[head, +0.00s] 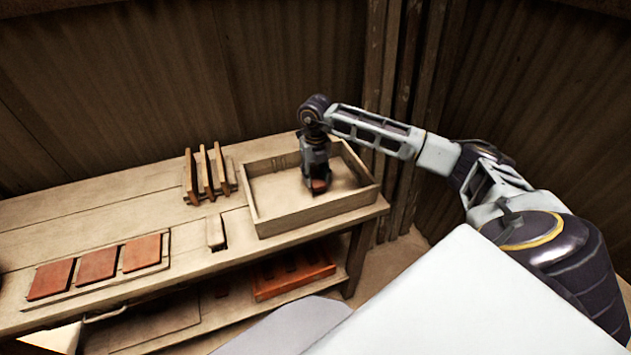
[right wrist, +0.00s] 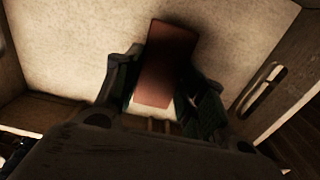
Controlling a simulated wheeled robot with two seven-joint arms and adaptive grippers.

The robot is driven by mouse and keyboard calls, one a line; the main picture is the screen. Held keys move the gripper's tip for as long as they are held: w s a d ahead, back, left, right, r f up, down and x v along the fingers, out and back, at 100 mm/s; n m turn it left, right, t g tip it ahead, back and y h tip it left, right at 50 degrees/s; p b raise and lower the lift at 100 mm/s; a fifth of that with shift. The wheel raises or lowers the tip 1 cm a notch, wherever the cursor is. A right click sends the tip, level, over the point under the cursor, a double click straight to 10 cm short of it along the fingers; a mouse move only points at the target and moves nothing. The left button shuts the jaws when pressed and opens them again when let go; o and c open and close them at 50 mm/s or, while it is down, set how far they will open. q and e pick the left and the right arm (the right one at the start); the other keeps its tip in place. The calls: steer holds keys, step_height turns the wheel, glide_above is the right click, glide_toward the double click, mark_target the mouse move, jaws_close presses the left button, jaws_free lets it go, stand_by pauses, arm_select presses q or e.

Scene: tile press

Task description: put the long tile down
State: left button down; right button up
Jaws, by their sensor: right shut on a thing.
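The long tile is reddish brown. In the right wrist view the tile (right wrist: 168,65) sits between the two fingers of my right gripper (right wrist: 160,95), which is shut on it. In the head view my right gripper (head: 317,180) points down inside the wooden tray (head: 275,223), and only a small end of the tile (head: 319,185) shows below the fingers. The tray floor (right wrist: 75,50) lies under the tile; I cannot tell whether they touch. My left gripper is not in view.
The tray stands at the right end of the wooden bench (head: 180,240). Left of it is a rack (head: 208,172) with upright tiles. Three square red tiles (head: 97,264) lie on a board at the front left. A small pale block (head: 215,231) lies between. A red crate (head: 295,275) sits on the lower shelf.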

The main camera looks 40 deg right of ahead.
mark_target(316, 178)
step_height(316, 178, down, 3)
steer(key=shift+r, duration=0.15)
steer(key=shift+f, duration=0.2)
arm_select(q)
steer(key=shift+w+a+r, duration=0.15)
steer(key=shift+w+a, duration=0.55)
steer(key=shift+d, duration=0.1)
arm_select(e)
steer(key=shift+f, duration=0.1)
